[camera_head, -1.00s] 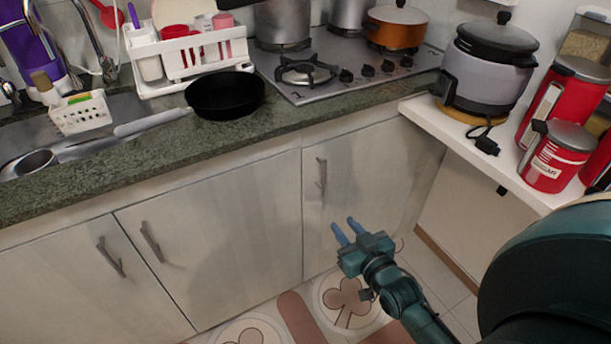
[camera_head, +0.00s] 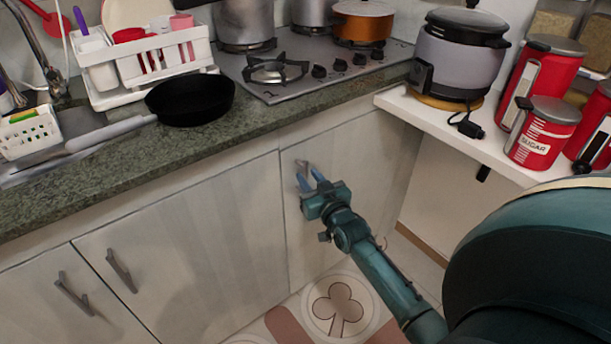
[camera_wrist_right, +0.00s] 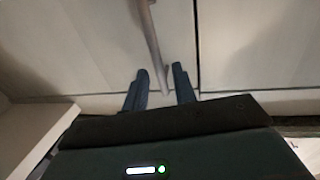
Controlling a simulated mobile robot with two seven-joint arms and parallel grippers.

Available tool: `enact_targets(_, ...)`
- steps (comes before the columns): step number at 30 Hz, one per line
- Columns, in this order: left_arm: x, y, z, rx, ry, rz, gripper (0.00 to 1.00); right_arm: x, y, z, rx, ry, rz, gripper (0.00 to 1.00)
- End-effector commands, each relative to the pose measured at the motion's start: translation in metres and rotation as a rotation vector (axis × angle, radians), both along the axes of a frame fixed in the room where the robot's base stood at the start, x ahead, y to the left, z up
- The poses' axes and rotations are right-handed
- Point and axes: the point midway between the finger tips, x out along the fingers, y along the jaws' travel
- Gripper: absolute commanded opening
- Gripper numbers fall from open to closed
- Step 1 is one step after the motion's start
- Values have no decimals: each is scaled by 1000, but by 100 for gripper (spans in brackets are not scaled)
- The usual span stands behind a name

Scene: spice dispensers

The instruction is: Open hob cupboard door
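The hob cupboard door (camera_head: 352,170) is a pale panel under the hob and looks shut. Its grey bar handle (camera_head: 302,178) is near the door's left edge. My right gripper (camera_head: 309,171) is at this handle, fingers apart and pointing at the door. In the right wrist view the handle (camera_wrist_right: 155,45) reaches down to between the two open fingertips (camera_wrist_right: 161,76). The fingers are not closed on it; whether either touches it I cannot tell. The door (camera_wrist_right: 85,50) fills the left of that view, beside a vertical seam. My left gripper is out of view.
The hob (camera_head: 310,72) and dark green counter (camera_head: 110,165) are above. A black pan (camera_head: 190,100) is near the counter's edge. A white shelf (camera_head: 400,102) with a cooker (camera_head: 457,62) and red canisters sticks out on the right.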

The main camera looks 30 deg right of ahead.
Motion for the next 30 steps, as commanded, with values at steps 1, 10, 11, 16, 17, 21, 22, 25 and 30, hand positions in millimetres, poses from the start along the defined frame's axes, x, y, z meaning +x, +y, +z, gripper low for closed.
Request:
enact_targets(1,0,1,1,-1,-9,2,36,8,-1,-1,0,-1,0,27)
enact_targets(10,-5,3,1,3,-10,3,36,25,-3,0,0,1,0,27)
enact_targets(11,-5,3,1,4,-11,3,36,26,-3,0,0,1,0,27)
enact_targets(16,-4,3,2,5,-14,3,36,25,-3,0,0,1,0,27)
enact_targets(17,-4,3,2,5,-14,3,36,25,-3,0,0,1,0,25)
enact_targets(21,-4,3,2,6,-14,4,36,25,-3,0,0,1,0,14)
enact_targets(22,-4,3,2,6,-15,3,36,25,-3,0,0,1,0,12)
enact_targets(25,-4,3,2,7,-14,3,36,25,-3,0,0,1,0,3)
enact_targets(30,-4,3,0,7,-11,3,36,25,-3,0,0,1,0,0)
